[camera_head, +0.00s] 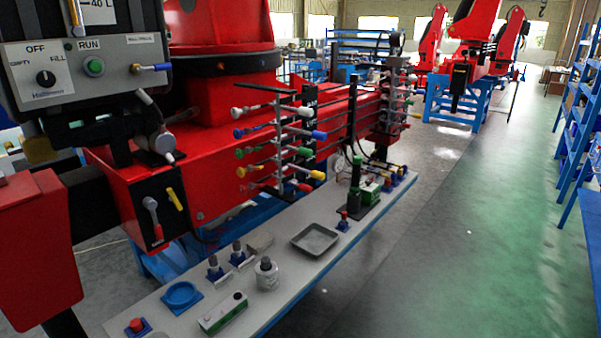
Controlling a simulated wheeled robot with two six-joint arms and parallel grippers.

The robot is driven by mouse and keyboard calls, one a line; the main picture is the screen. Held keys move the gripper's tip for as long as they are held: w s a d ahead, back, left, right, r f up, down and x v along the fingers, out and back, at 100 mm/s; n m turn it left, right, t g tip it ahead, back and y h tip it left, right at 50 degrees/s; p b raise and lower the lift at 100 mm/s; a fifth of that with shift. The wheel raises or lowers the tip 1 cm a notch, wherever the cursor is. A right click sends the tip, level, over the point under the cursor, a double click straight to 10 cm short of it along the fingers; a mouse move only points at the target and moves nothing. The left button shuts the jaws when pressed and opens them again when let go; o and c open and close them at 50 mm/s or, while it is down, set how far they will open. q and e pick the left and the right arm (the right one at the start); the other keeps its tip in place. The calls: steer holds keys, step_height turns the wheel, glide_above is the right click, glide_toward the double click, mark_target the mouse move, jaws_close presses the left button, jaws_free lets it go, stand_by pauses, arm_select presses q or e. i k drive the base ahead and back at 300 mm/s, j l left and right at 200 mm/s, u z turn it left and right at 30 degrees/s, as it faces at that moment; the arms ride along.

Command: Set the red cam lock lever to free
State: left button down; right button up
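No lever is labelled as the cam lock in the picture. A black plate on the front of the red crane base carries a grey-handled lever (152,212) with a small red end, pointing down. A yellow handle (174,198) sits tilted beside it on the same plate. Neither of my grippers shows in the head view.
A control panel (110,62) with a black knob and green button hangs at upper left. A rack of coloured valve levers (278,140) stands right of the black plate. A narrow bench (290,285) holds a tray (315,238), a blue dish (181,295) and small parts. The green floor at right is open.

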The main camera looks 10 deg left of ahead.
mark_target(155, 220)
steer(key=u, duration=1.3)
